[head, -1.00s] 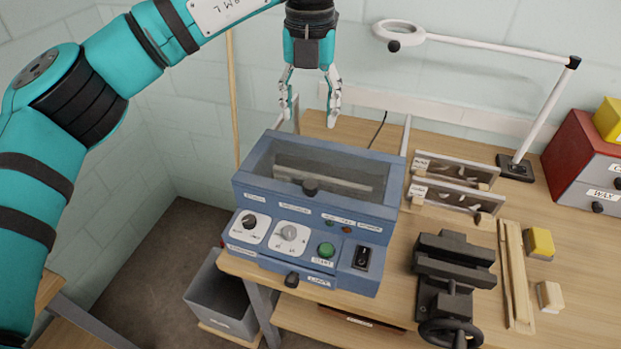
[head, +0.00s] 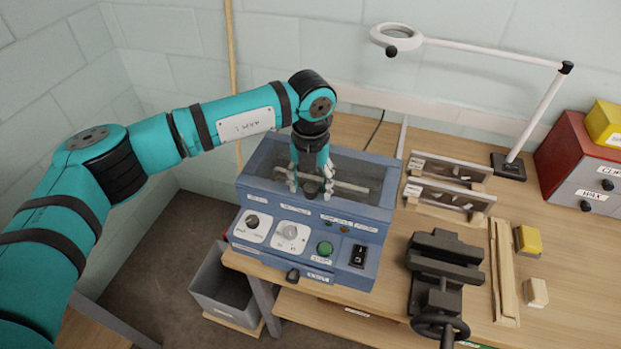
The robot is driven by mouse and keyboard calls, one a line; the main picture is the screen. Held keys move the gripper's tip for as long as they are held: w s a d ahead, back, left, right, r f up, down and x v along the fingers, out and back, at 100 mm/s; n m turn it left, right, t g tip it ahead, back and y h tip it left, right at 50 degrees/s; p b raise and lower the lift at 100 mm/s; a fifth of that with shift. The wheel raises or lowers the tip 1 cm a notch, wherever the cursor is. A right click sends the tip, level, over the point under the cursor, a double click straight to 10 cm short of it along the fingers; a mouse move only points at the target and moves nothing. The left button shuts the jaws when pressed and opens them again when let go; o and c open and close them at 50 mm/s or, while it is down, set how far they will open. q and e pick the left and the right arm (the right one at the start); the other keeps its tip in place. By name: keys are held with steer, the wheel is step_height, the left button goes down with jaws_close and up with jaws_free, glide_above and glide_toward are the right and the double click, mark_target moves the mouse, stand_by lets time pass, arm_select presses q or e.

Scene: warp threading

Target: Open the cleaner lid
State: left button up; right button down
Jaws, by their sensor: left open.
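The blue cleaner (head: 307,219) stands at the table's left end, with knobs, a green button and a black switch on its sloped front. Its clear lid (head: 358,176) lies shut over the top. The lid's dark knob (head: 311,187) is at the lid's front edge. My left gripper (head: 310,192) points down with its fingers apart, one on each side of the knob. I cannot tell whether the fingers touch it. The gripper hides part of the lid. My right gripper is not in view.
A magnifier lamp (head: 465,48) stands at the back right. Two slotted racks (head: 450,180) stand right of the cleaner, with a black vise (head: 441,275) in front of them. A grey bin (head: 225,290) is below left. A drawer box (head: 580,160) is at the far right.

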arm_select(q)
steer(key=shift+f, duration=0.1)
jaws_close()
stand_by(0.4)
